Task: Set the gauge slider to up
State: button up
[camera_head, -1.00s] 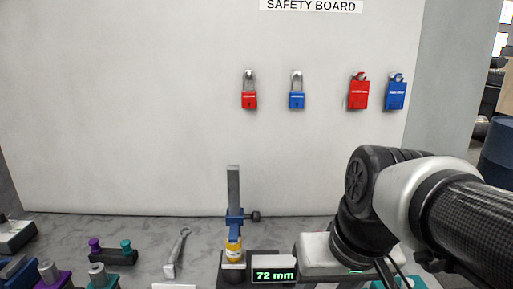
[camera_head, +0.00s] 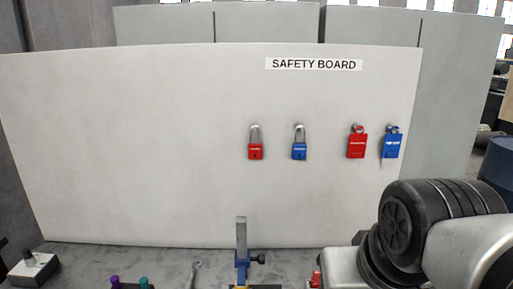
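The gauge (camera_head: 241,236) stands upright on the grey bench at the bottom middle of the head view. Its grey column rises in front of the white board. The blue slider (camera_head: 242,263) with a dark side knob (camera_head: 258,259) sits around the lower visible part of the column. A yellow part shows just under the slider at the picture's bottom edge. The gauge's base and its display are cut off below. My arm is at the lower right, to the right of the gauge. My gripper is outside the view.
A white safety board (camera_head: 140,150) stands behind the bench. Red and blue padlocks (camera_head: 299,150) and red and blue tags (camera_head: 357,146) hang on it. A wrench (camera_head: 195,270) lies left of the gauge. A switch box (camera_head: 34,268) is at the far left.

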aim_at(242, 264)
jog(key=k+l+u, duration=0.15)
jog(key=l+u, duration=0.2)
jog(key=k+l+u, duration=0.45)
jog(key=l+u, duration=0.2)
jog(key=k+l, duration=0.2)
jog(key=k, duration=0.2)
jog(key=i+j+z, duration=0.1)
jog(key=i, duration=0.3)
jog(key=i+j+z, duration=0.15)
jog(key=i+j, duration=0.2)
jog(key=i, duration=0.1)
